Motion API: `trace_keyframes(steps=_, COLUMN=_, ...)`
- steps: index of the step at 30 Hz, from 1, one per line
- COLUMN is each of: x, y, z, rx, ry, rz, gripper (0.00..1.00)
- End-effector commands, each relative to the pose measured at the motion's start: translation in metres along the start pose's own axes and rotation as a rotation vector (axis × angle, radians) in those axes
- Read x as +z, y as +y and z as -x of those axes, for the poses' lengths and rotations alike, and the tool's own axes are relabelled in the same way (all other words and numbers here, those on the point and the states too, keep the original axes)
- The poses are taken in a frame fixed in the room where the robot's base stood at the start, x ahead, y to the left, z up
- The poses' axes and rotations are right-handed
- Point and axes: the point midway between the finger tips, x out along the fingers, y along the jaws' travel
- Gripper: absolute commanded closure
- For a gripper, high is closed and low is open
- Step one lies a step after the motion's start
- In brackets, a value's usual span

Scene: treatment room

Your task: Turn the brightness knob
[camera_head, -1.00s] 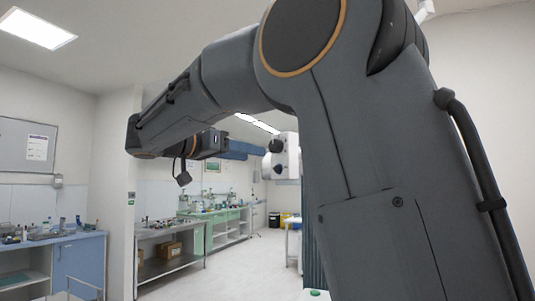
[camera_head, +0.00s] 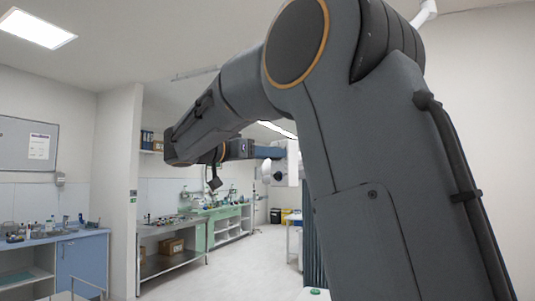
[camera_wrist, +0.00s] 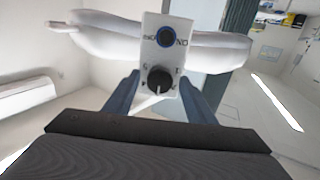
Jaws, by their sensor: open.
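The black brightness knob (camera_wrist: 160,79), with a white pointer mark, sits on a white control panel (camera_wrist: 150,58) in the wrist view. A blue-ringed round button (camera_wrist: 165,37) is on the same panel, and lettering flanks it. My gripper (camera_wrist: 159,84) is open, with one blue finger on each side of the knob. Whether the fingers touch the knob cannot be told. In the head view my gripper (camera_head: 268,152) reaches out beside a white device (camera_head: 292,163), partly hidden behind my arm.
White rounded arms (camera_wrist: 218,48) extend on both sides of the panel. In the head view, a steel table (camera_head: 172,228) with boxes below, green cabinets (camera_head: 225,222) and a blue counter (camera_head: 80,258) stand to the left. The floor between them is clear.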

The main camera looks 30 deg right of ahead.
Motion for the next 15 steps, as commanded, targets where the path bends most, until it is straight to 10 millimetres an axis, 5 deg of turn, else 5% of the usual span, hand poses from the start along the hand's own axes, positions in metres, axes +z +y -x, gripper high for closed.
trace_keyframes(steps=8, x=0.0, y=0.0, z=0.0002, rx=0.0, ry=0.0, rz=0.0, gripper=0.88)
trace_keyframes(steps=15, x=0.0005, y=0.0, z=0.0002, rx=0.0, ry=0.0, rz=0.015, gripper=0.9)
